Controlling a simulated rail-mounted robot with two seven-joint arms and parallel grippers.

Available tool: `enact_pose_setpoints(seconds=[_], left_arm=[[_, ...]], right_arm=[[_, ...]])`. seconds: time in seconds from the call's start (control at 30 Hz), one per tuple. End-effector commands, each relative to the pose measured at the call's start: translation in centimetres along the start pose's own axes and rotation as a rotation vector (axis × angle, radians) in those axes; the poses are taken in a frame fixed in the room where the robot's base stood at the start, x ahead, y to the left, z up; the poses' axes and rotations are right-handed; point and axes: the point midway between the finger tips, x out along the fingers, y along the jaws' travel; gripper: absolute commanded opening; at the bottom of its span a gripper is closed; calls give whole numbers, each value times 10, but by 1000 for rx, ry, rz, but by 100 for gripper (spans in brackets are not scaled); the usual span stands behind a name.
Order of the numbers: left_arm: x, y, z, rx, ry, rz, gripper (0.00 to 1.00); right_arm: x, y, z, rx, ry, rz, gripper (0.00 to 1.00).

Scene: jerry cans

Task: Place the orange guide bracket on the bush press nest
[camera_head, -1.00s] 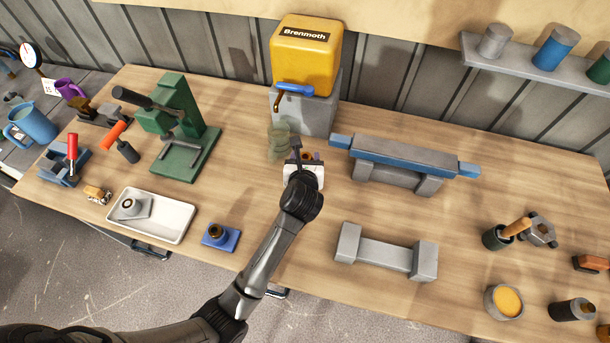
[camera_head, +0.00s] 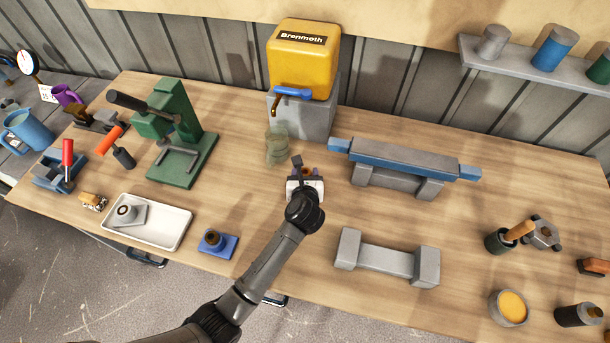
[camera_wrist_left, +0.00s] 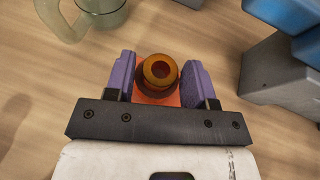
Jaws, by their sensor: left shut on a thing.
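The orange guide bracket (camera_wrist_left: 160,98) is between the purple finger pads of my left gripper (camera_wrist_left: 160,85) in the left wrist view, with a brown-amber ring-shaped bush on it. The gripper is shut on it. In the head view my left gripper (camera_head: 306,176) is over the middle of the bench, in front of the yellow tank; its wrist hides most of the bracket. A small blue block with a dark, brass-coloured round piece (camera_head: 214,242) sits near the front edge; I cannot tell if it is the bush press nest. The green press (camera_head: 178,140) stands at the back left. My right gripper is out of view.
A greenish glass jar (camera_head: 278,147) stands just behind the gripper. The yellow tank (camera_head: 303,65) is on a grey block behind. A blue-topped grey stand (camera_head: 400,165) and a grey stand (camera_head: 385,260) are to the right. A white tray (camera_head: 170,234) holds a grey bracket.

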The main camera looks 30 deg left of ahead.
Motion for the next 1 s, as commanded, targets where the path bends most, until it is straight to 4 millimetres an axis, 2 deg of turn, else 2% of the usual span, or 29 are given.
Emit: enact_pose_setpoints(seconds=[0.4, 0.43, 0.7, 1.0], left_arm=[[2, 0, -3, -1, -3, -1, 0], [2, 0, -4, -1, -2, -1, 52], [2, 0, -3, -1, -2, -1, 75], [-1, 0, 2, 0, -3, -1, 75]], right_arm=[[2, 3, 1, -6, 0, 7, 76], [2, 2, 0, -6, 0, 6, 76], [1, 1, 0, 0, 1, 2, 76], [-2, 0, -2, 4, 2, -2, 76]])
